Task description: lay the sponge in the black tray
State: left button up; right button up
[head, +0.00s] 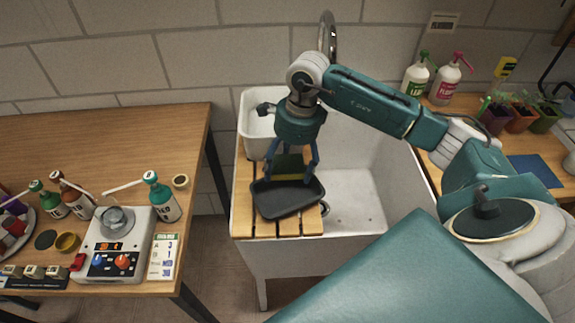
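The black tray (290,206) sits on the wooden slats at the left side of the sink. My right gripper (291,170) points down over the back part of the tray, with one finger on each side of the green and yellow sponge (289,164). The fingers appear shut on the sponge. The sponge is at the tray's back edge; I cannot tell whether its underside touches the tray. My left gripper is not in view.
A white tub (254,125) stands behind the tray. The sink basin (358,200) opens to the right. The left table (110,135) holds bottles and a stirrer device (115,240). Spray bottles (446,80) and potted seedlings (520,115) stand at the right.

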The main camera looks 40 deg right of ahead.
aim_at(294, 167)
jog(key=shift+r, duration=0.35)
notch_tip(294, 167, up, 12)
jog(key=d+b, duration=0.1)
jog(key=b, duration=0.1)
jog(key=shift+s+d+f+b, duration=0.25)
jog(key=shift+s+b, duration=0.05)
jog(key=shift+s, duration=0.15)
